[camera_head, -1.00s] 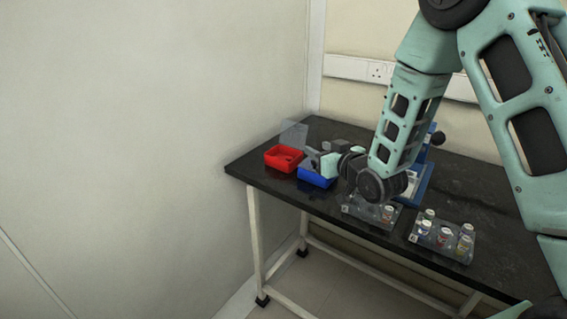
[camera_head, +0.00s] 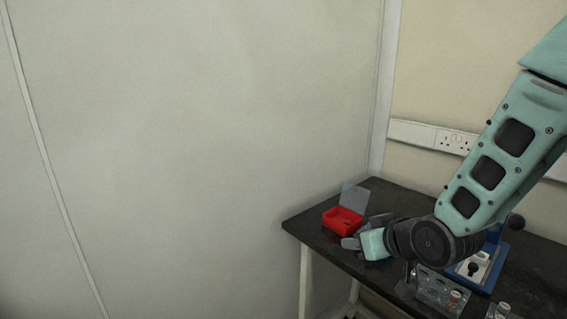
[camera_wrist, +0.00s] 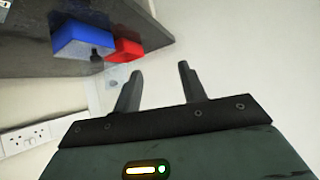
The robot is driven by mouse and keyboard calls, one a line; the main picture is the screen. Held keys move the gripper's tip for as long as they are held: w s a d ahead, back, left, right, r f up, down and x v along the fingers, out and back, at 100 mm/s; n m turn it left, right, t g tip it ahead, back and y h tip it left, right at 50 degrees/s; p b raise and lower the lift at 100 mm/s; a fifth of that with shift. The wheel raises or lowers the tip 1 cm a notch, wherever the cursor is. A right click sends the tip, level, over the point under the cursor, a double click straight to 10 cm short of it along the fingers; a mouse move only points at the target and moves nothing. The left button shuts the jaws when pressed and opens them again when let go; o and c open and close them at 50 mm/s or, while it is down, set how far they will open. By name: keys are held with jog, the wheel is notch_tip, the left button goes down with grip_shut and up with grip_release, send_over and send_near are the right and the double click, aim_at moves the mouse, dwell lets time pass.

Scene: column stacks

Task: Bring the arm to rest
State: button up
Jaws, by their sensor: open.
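My gripper (camera_head: 362,232) is above the dark bench, beside the red bin in the head view. In the wrist view its two fingers (camera_wrist: 160,72) are spread apart with nothing between them. My arm comes in from the upper right, and its lower link slopes down to the wrist.
The red bin (camera_head: 343,222) stands near the left end of the black bench (camera_head: 312,226). A blue bin (camera_wrist: 82,38) shows in the wrist view. A clear rack (camera_head: 432,291) with vials and a blue-based stand (camera_head: 493,275) are to the right. A wall socket (camera_head: 455,141) is behind.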

jog(key=s+a+r+n+g+h+p, duration=0.1)
jog(key=s+r+g, duration=0.1)
jog(key=s, duration=0.7)
jog(key=s+a+r+n+g+h+p, duration=0.1)
jog(key=s+r+g, duration=0.2)
jog(key=s, duration=0.6)
jog(key=s+a+r+n+g+h+p, duration=0.1)
jog(key=s+g, duration=0.3)
jog(key=s, duration=0.5)
jog(key=shift+s+a+r+n+g+p, duration=0.25)
jog(key=shift+s+r+g+p, duration=0.2)
jog(key=shift+r, duration=0.3)
jog(key=shift+w, duration=0.1)
